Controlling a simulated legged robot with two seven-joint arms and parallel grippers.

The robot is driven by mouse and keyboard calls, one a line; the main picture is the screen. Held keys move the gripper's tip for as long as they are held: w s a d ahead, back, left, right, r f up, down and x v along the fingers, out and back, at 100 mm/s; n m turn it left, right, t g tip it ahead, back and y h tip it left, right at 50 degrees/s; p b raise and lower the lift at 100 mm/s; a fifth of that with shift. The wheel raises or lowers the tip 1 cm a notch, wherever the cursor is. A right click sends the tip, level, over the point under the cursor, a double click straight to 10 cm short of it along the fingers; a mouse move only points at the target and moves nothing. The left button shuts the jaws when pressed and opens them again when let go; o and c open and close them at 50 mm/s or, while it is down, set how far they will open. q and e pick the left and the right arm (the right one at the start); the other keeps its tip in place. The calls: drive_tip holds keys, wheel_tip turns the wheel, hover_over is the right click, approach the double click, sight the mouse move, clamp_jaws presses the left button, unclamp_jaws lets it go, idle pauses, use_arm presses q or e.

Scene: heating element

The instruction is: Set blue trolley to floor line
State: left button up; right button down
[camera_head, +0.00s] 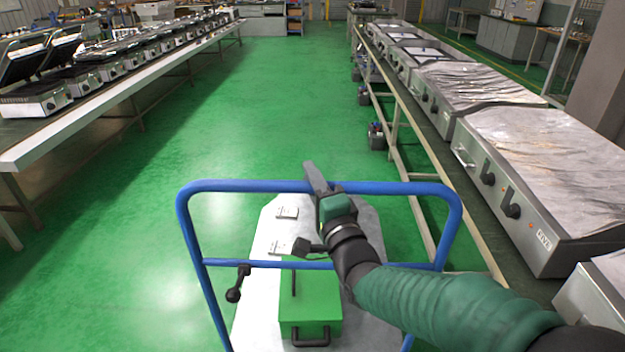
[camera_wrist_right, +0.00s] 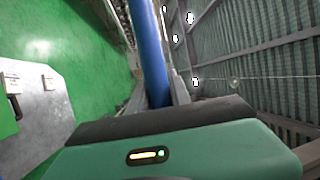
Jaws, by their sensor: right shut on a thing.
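The blue trolley's tubular handle frame (camera_head: 240,186) stands upright in front of me in the head view. Its pale grey deck (camera_head: 262,232) lies below and beyond the frame. My right gripper (camera_head: 322,181) is shut on the top bar, near its middle. In the right wrist view the blue bar (camera_wrist_right: 150,50) runs between the fingers of my right gripper (camera_wrist_right: 163,98). My left gripper is not in view. No floor line shows clearly near the trolley.
A green box (camera_head: 310,300) with a dark handle is on the deck. A long table (camera_head: 90,127) with grills runs along the left. A bench with large griddles (camera_head: 535,160) runs close along the right. The green floor (camera_head: 250,110) ahead is open.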

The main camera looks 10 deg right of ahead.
drive_tip(key=shift+s+a+f, duration=0.1)
drive_tip(key=shift+s+a, duration=0.05)
drive_tip(key=shift+a, duration=0.05)
drive_tip(key=c, duration=1.5)
unclamp_jaws()
drive_tip(key=shift+c, duration=0.2)
drive_tip(key=o, duration=0.4)
drive_tip(key=shift+w, duration=0.2)
drive_tip(key=shift+c, duration=0.2)
drive_tip(key=shift+s, duration=0.1)
